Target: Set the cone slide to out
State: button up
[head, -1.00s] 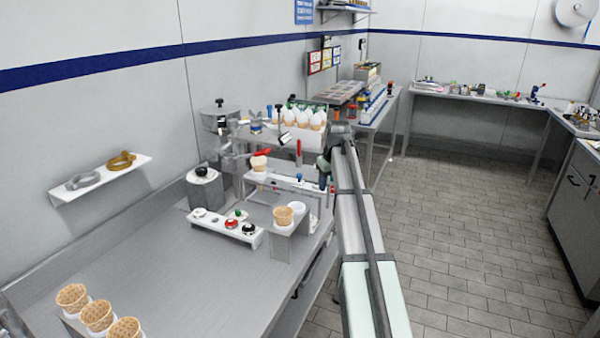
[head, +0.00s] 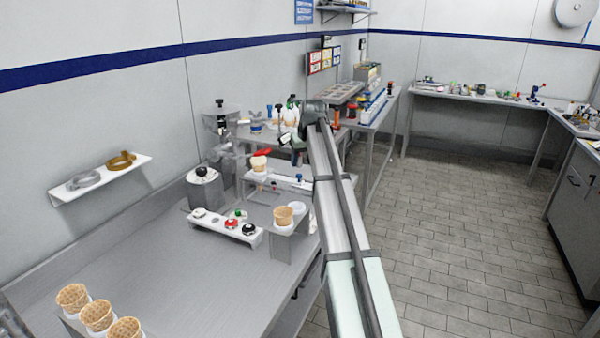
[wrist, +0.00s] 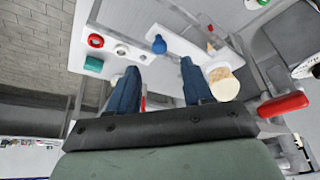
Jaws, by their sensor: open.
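My gripper (head: 298,157) is open and points down over the white dispensing stand (head: 284,184). In the wrist view its two blue fingers (wrist: 160,66) are apart with nothing between their tips. A blue knob (wrist: 159,44) on a white plate lies just beyond the fingertips, apart from them. It also shows in the head view (head: 299,177). I take this knob to be on the cone slide, but its markings are too small to read. A waffle cone (head: 258,163) sits at the stand's left; in the wrist view the cone (wrist: 222,86) is right of the fingers.
A red handle (wrist: 284,103) stands close to the right of the fingers. A cone in a front holder (head: 283,214) and a white button panel (head: 226,228) stand nearer. Several cones (head: 96,314) stand at the front left. The steel counter (head: 190,280) between is bare.

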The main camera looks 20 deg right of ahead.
aim_at(299, 174)
jog(key=x, duration=0.6)
jog(key=shift+w+f, duration=0.15)
jog(key=shift+f, duration=0.15)
jog(key=shift+c, duration=0.4)
grip_shut()
